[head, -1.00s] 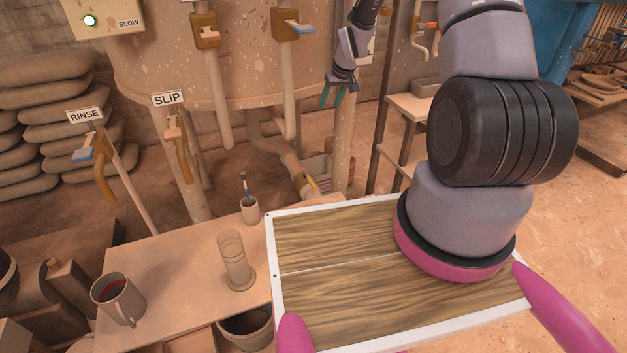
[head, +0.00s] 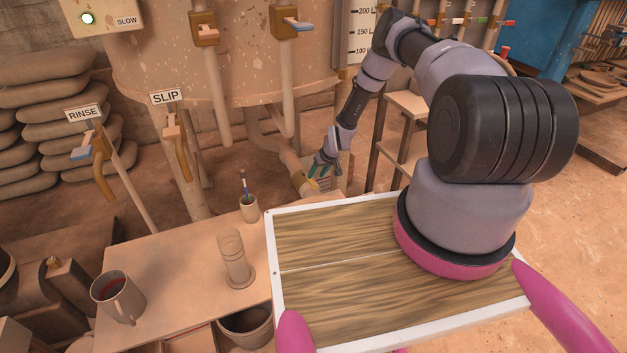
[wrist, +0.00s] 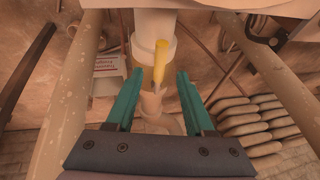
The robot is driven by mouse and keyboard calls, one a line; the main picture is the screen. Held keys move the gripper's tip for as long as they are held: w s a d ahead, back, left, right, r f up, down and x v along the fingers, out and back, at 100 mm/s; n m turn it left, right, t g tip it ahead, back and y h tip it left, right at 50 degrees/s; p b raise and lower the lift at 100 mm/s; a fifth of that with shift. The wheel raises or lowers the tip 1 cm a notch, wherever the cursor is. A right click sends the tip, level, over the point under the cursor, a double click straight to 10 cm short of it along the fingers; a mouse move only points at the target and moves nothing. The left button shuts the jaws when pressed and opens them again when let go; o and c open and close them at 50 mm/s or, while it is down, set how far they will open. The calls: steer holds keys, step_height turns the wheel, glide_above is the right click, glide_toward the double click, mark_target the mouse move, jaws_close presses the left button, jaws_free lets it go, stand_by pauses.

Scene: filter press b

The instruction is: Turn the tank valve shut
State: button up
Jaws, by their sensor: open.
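The tank valve has a yellow lever (wrist: 161,62), which lies roughly along the pale outlet pipe (wrist: 152,25) in the wrist view, slightly tilted. In the head view the yellow lever (head: 313,184) shows as a small patch low on the pipe (head: 284,153) under the tank (head: 240,75). My gripper (wrist: 155,80) is open, with its two teal fingers on either side of the lever's lower end in the picture. I cannot tell whether either finger touches it. In the head view my gripper (head: 319,166) is right by the valve, partly hiding it.
Tank legs and a post stand close around the valve. A wooden bench (head: 170,270) holds a mug (head: 118,298), a clear cylinder (head: 234,260) and a brush cup (head: 249,208). SLIP and RINSE taps stand at left. Stacked sacks (wrist: 255,125) lie beyond the gripper.

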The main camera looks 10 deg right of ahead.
mark_target(312, 181)
steer(key=shift+x, duration=2.4)
jaws_close()
